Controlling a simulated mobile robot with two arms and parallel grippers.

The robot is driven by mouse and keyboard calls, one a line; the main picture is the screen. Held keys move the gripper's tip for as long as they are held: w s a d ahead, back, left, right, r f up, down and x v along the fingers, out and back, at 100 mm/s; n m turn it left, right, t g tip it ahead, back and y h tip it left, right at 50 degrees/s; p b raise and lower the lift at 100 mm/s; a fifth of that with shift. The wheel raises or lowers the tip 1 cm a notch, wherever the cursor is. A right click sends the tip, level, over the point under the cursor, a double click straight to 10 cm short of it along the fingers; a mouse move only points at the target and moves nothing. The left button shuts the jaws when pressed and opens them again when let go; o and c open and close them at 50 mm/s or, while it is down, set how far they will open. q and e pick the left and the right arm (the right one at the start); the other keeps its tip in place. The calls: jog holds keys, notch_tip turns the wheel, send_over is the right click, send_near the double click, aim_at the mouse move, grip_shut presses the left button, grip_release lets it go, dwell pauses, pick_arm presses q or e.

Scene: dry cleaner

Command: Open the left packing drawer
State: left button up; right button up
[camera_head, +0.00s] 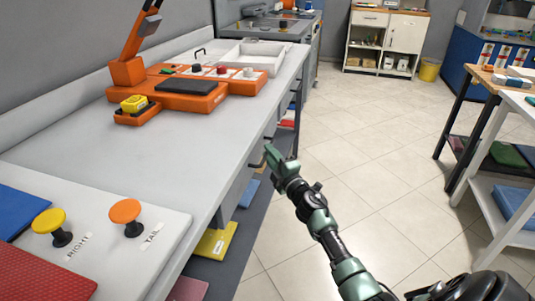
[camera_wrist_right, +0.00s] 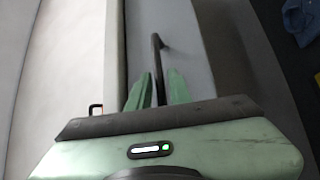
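My right gripper (camera_head: 274,158) is at the side of the long white counter, just below its edge, in the head view. In the right wrist view the green fingers (camera_wrist_right: 158,90) stand apart, one on each side of a dark bar handle (camera_wrist_right: 157,62). A narrow gap shows beside the bar, and I cannot tell whether either finger touches it. The handle is fixed to a grey drawer front (camera_wrist_right: 185,45) under the counter edge. In the head view this drawer front (camera_head: 238,188) looks flush with the counter. My left gripper is not in view.
The counter (camera_head: 170,155) carries an orange machine (camera_head: 190,90), a white tray (camera_head: 253,55) and two knobs on a panel. Folded items (camera_head: 215,240) lie on a shelf below. Tiled floor (camera_head: 340,130) is clear to the right. A table (camera_head: 500,180) stands at far right.

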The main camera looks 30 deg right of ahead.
jog(key=shift+w+r, duration=0.1)
jog(key=shift+w, duration=0.65)
grip_shut()
dwell(0.9)
